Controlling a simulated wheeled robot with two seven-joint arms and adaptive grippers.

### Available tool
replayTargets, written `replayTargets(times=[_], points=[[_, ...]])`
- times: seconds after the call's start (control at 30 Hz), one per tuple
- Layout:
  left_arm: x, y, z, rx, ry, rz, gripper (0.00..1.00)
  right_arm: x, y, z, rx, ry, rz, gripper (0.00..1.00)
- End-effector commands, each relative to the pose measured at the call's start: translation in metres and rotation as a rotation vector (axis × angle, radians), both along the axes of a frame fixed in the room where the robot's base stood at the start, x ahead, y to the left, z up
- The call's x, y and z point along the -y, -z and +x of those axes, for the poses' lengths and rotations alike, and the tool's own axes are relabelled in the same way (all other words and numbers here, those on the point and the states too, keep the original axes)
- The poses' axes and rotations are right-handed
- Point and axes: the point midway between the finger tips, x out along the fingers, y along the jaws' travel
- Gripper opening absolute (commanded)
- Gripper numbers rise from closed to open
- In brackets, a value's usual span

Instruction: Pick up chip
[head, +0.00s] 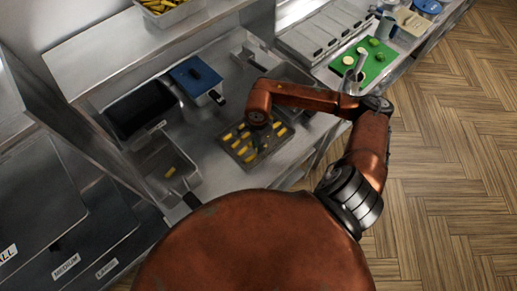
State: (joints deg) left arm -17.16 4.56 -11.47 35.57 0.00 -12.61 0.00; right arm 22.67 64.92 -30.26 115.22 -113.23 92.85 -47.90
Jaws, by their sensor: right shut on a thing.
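Several yellow chips (250,157) lie spread on a dark tray (235,167) on the steel counter. My right gripper (257,146) is small and dark, pointing down over the middle of this tray. It is shut on a chip, though the arm and the view from above largely hide the held piece. One more chip (170,172) lies in a metal basket (185,160) to the left of the tray. My left gripper is not in view.
A blue-lidded pan (196,76) and a black container (140,107) stand behind the basket. A metal pan of chips (176,14) sits on the upper shelf. A green board (375,62) with cut food lies at the right. Wooden floor (450,170) is clear.

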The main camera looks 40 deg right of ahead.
Motion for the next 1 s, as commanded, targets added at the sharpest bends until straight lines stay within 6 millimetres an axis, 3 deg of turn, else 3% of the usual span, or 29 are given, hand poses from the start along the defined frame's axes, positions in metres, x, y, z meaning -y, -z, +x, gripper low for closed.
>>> replayTargets(times=[0.07,0.37,0.7,1.0], points=[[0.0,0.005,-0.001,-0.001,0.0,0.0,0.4,-0.001,-0.012,-0.003,0.004,-0.004,-0.002,0.02],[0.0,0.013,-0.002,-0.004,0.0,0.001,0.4,-0.016,-0.07,-0.052,0.004,-0.005,-0.003,0.02],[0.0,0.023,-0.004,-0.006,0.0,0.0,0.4,-0.036,-0.096,-0.113,0.003,-0.004,-0.001,0.02],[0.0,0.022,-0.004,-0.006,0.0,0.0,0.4,-0.043,-0.106,-0.132,0.001,0.0,0.0,0.02]])
